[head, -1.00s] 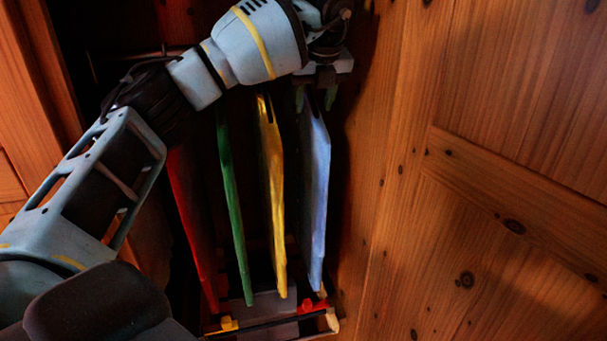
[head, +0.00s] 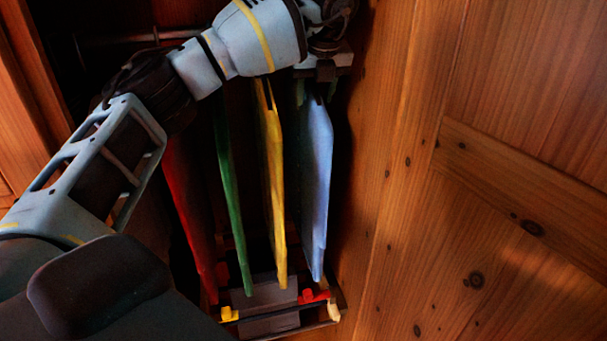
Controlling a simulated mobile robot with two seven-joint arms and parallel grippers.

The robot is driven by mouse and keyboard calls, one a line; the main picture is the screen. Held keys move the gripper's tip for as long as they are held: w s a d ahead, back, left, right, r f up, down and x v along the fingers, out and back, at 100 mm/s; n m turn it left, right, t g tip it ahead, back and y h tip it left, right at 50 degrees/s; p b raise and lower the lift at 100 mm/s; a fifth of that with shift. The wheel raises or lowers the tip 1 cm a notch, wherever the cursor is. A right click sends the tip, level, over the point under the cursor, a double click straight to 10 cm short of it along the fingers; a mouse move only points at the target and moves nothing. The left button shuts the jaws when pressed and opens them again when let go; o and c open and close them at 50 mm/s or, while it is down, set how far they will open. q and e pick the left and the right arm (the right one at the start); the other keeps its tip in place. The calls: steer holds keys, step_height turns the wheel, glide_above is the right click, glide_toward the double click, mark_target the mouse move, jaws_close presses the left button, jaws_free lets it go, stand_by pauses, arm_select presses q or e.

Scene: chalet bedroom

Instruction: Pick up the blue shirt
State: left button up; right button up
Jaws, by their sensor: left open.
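The blue shirt (head: 317,180) hangs at the right end of a row of shirts inside a wooden wardrobe. It is seen nearly edge-on, light blue and long. My left gripper (head: 316,92) is at the top of the blue shirt, pointing down, with its fingers open about the shirt's upper edge. Whether the fingers touch the cloth cannot be told. The hanger of the blue shirt is hidden by my left gripper and wrist. My right gripper is not in view.
A yellow shirt (head: 273,185) hangs close to the left of the blue one, then a green shirt (head: 231,200) and a red shirt (head: 190,215). A wooden panel (head: 430,180) stands close on the right. Below is a low tray (head: 336,313) with small coloured items.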

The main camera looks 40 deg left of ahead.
arm_select(q)
glide_above(310, 135)
steer(key=w, duration=0.2)
steer(key=x, duration=0.4)
steer(key=shift+s+d+f, duration=0.15)
steer(key=shift+s+f, duration=0.2)
steer(key=shift+f, duration=0.05)
steer(key=shift+c, duration=0.2)
jaws_close()
